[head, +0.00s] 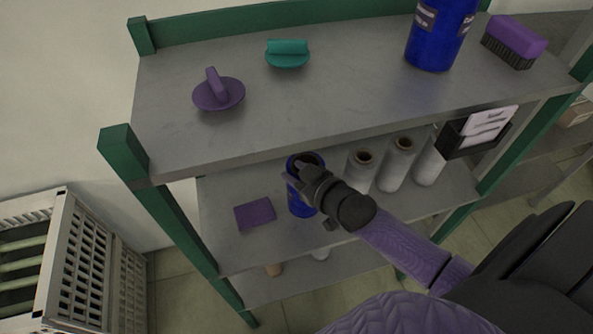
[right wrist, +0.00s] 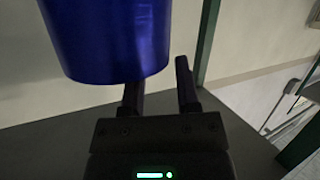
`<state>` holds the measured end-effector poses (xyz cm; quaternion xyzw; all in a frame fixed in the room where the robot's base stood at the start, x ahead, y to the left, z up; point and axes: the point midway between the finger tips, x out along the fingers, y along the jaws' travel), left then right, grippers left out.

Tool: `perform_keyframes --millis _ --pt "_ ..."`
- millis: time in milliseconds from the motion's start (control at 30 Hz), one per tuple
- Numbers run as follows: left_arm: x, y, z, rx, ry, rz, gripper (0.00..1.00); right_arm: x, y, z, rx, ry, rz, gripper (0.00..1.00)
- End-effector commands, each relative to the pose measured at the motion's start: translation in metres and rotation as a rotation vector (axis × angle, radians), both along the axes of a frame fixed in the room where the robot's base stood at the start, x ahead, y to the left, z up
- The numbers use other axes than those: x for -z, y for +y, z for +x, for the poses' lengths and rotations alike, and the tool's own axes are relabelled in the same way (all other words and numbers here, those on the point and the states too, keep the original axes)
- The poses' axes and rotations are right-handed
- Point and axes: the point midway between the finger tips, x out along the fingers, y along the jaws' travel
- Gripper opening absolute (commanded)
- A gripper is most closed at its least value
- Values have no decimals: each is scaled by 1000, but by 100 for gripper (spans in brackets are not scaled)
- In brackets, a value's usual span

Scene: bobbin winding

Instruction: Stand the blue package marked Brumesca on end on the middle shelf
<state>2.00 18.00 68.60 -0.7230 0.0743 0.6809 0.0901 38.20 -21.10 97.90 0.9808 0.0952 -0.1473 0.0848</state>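A blue cylindrical package (head: 299,204) stands upright on the middle shelf (head: 228,191); no label shows on its visible side. It also fills the upper left of the right wrist view (right wrist: 110,40). My right gripper (head: 298,179) is at this package and covers part of it in the head view. In the right wrist view its two fingers (right wrist: 158,88) are apart. The package overlaps the left finger, and the right finger is just beside the package's right side. A second blue package (head: 437,40) with pale labels stands on the top shelf; its print is unreadable. My left gripper is not in view.
Several white spools (head: 396,166) stand right of the package, and a purple block (head: 255,214) lies left of it. A card holder (head: 478,134) hangs at the top shelf's front. Purple and teal handled discs and a purple brush (head: 515,40) are above. A white crate (head: 92,265) stands left.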

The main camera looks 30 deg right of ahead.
Motion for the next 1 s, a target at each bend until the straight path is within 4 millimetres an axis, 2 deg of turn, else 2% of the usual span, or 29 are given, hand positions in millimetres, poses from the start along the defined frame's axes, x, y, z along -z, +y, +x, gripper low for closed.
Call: perform_keyframes --millis 33,100,367,467,800,1000 --pt "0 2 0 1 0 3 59 0 0 0 0 0 0 53" --pt "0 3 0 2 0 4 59 0 0 0 0 0 0 64" --pt "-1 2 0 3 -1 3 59 0 0 -2 1 3 0 64" --pt "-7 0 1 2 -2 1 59 -5 -3 -15 1 5 0 64" --pt "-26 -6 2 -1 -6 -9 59 -27 -14 -81 1 4 0 64" --pt "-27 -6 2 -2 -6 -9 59 -30 -16 -94 0 1 0 64"
